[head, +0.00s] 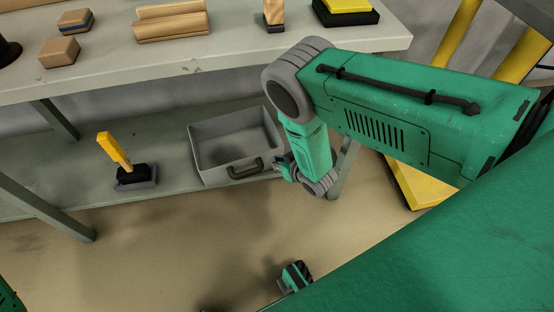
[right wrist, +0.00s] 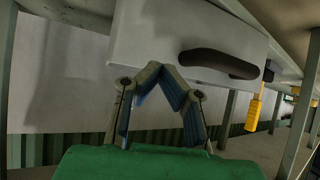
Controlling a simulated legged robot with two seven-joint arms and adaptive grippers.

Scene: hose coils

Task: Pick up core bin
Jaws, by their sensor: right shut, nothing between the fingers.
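The core bin is a grey open-topped bin (head: 228,128) with a dark handle (head: 245,169) on its front wall. It stands on the lower shelf, and it looks empty in the head view. My right gripper (head: 283,163) is at the bin's front right corner, right of the handle. In the right wrist view the bin's pale wall (right wrist: 150,40) and dark handle (right wrist: 218,64) are just beyond the fingers (right wrist: 166,72). The fingertips are together with nothing held, beside the handle. I cannot tell whether they touch the wall.
A yellow-handled tool (head: 114,150) stands on the lower shelf (head: 75,172) left of the bin. The upper bench top (head: 200,65) overhangs behind, carrying wooden pieces (head: 172,22) and blocks. A bench leg (head: 342,170) is close to my right gripper.

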